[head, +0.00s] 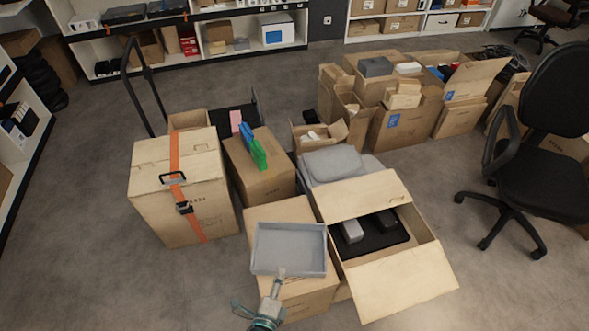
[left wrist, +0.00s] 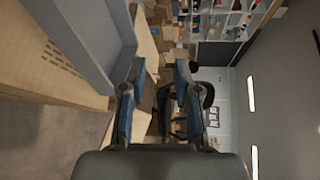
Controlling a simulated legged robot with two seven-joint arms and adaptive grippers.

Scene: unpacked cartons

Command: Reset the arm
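My left gripper (head: 275,286) comes in at the bottom of the head view, at the near side of a grey tray (head: 290,248). In the left wrist view its two fingers stand apart with nothing between them, so the gripper (left wrist: 159,78) is open and empty. The tray sits on a closed carton (head: 308,297). Its grey wall (left wrist: 85,40) fills the upper left of the left wrist view, beside the fingers. I cannot tell whether a finger touches the tray. My right gripper is not in view.
An open carton (head: 395,285) with dark contents stands right of the tray. A carton with green and blue items (head: 259,160) and a strapped carton (head: 150,205) stand left. An office chair (head: 535,160) is at right. Floor is clear at lower left.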

